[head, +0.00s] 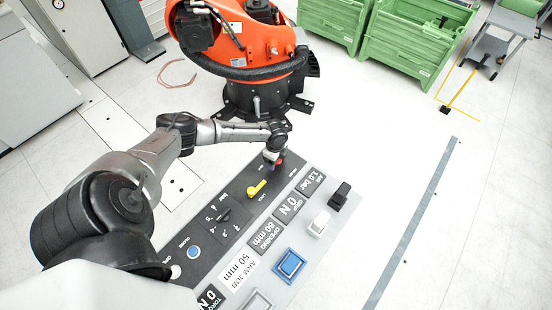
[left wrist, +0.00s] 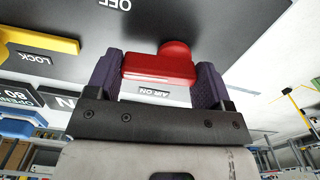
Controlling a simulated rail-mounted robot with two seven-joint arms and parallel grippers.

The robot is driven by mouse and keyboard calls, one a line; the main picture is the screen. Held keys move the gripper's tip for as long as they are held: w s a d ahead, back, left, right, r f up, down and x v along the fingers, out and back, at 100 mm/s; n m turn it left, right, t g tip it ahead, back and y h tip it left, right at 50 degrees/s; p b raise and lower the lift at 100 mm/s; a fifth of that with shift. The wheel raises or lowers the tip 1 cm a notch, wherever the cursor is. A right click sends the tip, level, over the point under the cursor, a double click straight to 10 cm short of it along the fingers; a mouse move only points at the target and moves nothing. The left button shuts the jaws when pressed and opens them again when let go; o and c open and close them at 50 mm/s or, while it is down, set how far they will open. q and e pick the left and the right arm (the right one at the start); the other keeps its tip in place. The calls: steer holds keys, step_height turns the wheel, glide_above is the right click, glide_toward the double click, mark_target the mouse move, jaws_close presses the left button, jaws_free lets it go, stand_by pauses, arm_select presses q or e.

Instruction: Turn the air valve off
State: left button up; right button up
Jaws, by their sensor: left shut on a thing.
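The air valve's red handle (left wrist: 160,66) lies between the two dark purple fingers of my left gripper, which is shut on it. An "AIR ON" label (left wrist: 154,92) shows just below the handle, and an "OFF" label (left wrist: 115,4) shows at the top of the left wrist view. In the head view my left gripper (head: 273,156) is at the far end of the control panel (head: 172,240), and only a little of the red handle (head: 279,161) shows beside it. My right gripper is not in view.
A yellow lock lever (head: 257,187) sits on the panel close to my gripper. A black dial (head: 223,214), a blue button (head: 290,265), and white (head: 319,223) and black (head: 340,195) switches are also there. An orange robot (head: 245,45) stands behind. Green crates (head: 410,45) stand farther back.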

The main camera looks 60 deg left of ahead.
arm_select(q)
steer(key=shift+r+m, duration=0.1)
steer(key=shift+m, duration=0.5)
steer(key=o, duration=0.9)
step_height(320, 180, up, 14)
steer(key=shift+f+p, duration=0.15)
steer(key=shift+p, duration=0.75)
